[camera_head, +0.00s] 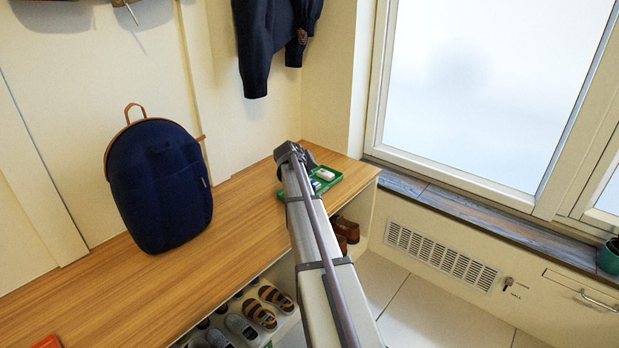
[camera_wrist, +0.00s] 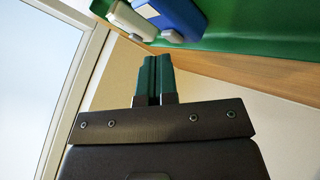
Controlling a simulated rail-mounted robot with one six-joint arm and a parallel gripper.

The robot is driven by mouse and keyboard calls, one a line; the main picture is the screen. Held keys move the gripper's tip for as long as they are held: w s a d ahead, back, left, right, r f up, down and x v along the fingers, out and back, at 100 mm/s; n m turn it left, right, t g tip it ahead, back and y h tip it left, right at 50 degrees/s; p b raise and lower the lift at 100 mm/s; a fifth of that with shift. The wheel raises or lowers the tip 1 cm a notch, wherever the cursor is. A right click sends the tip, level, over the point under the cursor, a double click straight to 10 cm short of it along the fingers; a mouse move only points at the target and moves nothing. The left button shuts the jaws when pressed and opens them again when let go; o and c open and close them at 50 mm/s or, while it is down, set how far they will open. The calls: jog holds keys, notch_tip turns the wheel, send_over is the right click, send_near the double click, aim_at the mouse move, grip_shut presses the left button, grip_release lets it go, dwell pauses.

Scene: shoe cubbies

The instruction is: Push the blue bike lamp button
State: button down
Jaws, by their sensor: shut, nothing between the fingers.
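The blue bike lamp (camera_wrist: 178,16) shows at the top of the wrist view, cut off by the frame edge. A small grey button (camera_wrist: 172,36) sits at its near end. A white lamp (camera_wrist: 132,20) lies beside it on the left. Both are in a green tray (camera_wrist: 245,38), which also shows in the head view (camera_head: 334,180). My gripper (camera_wrist: 155,59) is shut and empty, its dark green fingers side by side. In the wrist picture the fingertips appear just below the blue lamp's button, apart from it. In the head view my arm hides the fingers and part of the tray.
The tray stands on a wooden bench (camera_head: 232,222) near its right end. A navy backpack (camera_head: 160,190) stands on the bench to the left, and a dark jacket (camera_head: 268,45) hangs behind. Shoes (camera_head: 262,314) sit in the cubbies below. A window (camera_head: 480,90) is at right.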

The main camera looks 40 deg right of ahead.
jog(key=shift+r, duration=0.15)
notch_tip(320, 180, up, 6)
jog(key=p, duration=0.6)
